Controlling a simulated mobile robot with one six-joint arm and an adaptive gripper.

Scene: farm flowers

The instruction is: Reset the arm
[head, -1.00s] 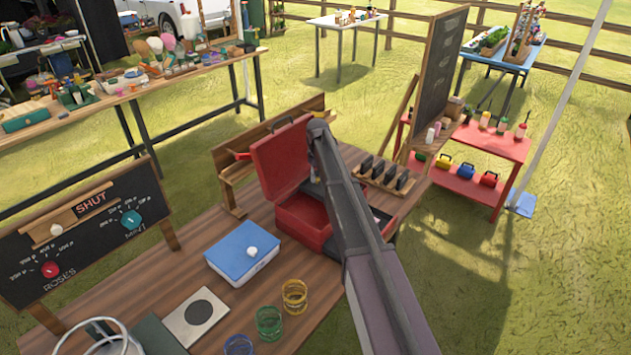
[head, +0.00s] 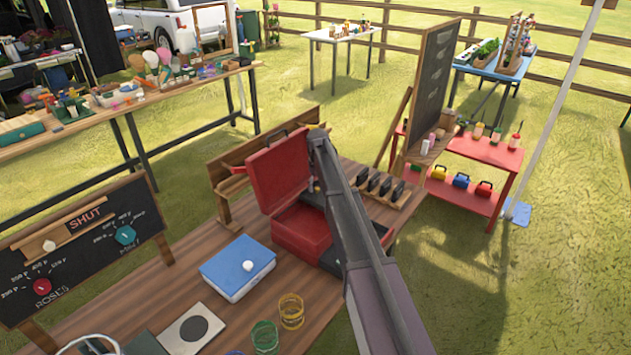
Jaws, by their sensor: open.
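My arm (head: 352,205) reaches from the bottom right up to the red case, its far end in front of the open lid. My gripper is hidden behind the arm, so its fingers do not show. The open red case (head: 283,180) stands on the brown wooden table (head: 190,262), lid raised, partly covered by my arm. Nothing held can be seen.
A blue-lidded box (head: 238,266), a green ring stack (head: 264,336) and a yellow one (head: 291,311) stand left of my arm. A dial board (head: 88,240) is at left.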

